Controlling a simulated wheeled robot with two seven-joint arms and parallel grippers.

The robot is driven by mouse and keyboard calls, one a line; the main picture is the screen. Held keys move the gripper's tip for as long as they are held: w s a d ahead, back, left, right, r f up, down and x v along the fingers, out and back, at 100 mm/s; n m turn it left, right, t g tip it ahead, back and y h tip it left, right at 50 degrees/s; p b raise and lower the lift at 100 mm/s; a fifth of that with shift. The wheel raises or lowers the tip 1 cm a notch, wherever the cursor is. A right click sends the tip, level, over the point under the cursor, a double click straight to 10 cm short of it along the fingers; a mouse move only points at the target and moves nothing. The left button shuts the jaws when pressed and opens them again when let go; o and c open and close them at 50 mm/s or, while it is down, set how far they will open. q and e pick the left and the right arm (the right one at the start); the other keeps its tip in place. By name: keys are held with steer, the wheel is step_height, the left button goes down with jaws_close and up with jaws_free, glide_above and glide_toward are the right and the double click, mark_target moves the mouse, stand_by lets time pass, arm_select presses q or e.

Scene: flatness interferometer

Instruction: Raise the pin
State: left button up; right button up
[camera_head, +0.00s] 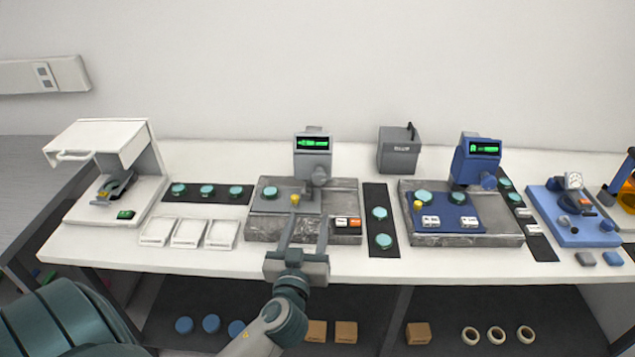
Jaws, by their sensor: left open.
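My left gripper (307,222) reaches in from the bottom and is open, its two fingers over the front of the grey instrument (262,224) on the stone base. A small yellow knob (295,200), which may be the pin, stands on that instrument just beyond the left fingertip. I cannot tell whether the finger touches it. The fingers hold nothing that I can see. A similar yellow knob (417,205) is on the blue instrument (440,212) to the right. My right gripper is not in view.
White and orange buttons (348,222) sit right of the gripper. A grey display head (313,150) rises behind it. Dark mats with teal discs (207,190) lie on both sides. Several white trays (188,233) stand left. A grey box (399,150) stands behind.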

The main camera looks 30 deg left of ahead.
mark_target(318, 181)
arm_select(q)
steer(key=p+x, duration=0.5)
steer(key=x, duration=0.9)
steer(key=shift+s, duration=0.1)
steer(key=shift+w+a+f+p, duration=0.1)
steer(key=shift+w+a+p, duration=0.25)
steer(key=shift+w, duration=0.25)
steer(key=c, duration=1)
